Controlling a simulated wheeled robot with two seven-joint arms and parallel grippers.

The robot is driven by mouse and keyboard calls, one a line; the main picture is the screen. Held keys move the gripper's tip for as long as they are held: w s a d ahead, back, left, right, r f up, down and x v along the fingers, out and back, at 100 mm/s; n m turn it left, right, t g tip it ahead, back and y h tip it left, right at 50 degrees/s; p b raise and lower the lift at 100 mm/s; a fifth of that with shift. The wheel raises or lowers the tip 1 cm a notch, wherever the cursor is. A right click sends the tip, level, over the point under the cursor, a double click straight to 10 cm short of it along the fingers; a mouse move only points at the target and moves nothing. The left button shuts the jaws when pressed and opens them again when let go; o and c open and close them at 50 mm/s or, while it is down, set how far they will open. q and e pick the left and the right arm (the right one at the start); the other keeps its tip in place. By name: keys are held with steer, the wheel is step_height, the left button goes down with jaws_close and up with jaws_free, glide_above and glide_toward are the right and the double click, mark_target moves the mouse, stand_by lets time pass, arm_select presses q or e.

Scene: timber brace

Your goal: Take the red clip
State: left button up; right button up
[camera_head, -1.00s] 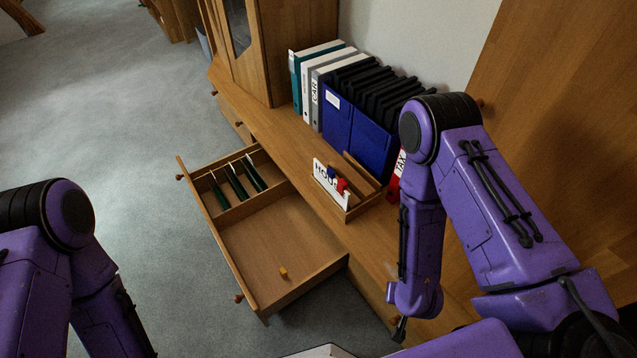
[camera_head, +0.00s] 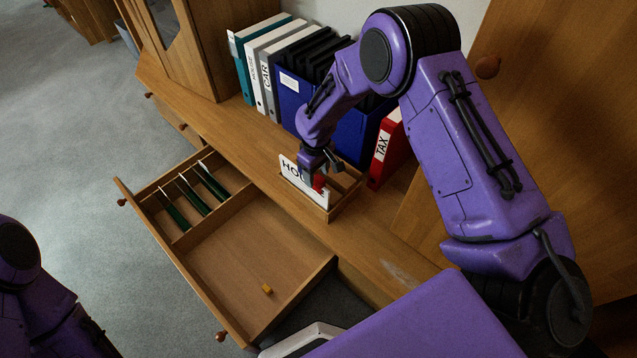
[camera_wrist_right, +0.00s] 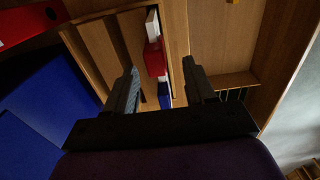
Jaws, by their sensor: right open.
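In the right wrist view the red clip (camera_wrist_right: 154,58) lies between and beyond the two open fingers (camera_wrist_right: 163,80), nearer the left finger. No grip on it shows. A blue clip (camera_wrist_right: 164,95) is beside it on the card. My left gripper is out of view; only part of my left arm shows at lower left.
Blue folders (camera_head: 352,135) and a red "TAX" binder (camera_head: 390,150) stand close behind the tray. An open drawer (camera_head: 225,250) in front holds dark green files (camera_head: 190,200) and a small yellow block (camera_head: 267,289). The cabinet top left of the tray is clear.

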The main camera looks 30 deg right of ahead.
mark_target(318, 178)
steer(key=f, duration=0.4)
steer(key=shift+d+f+b, duration=0.2)
steer(key=shift+f+b, duration=0.1)
steer(key=shift+f, duration=0.05)
steer(key=shift+c, duration=0.4)
jaws_close()
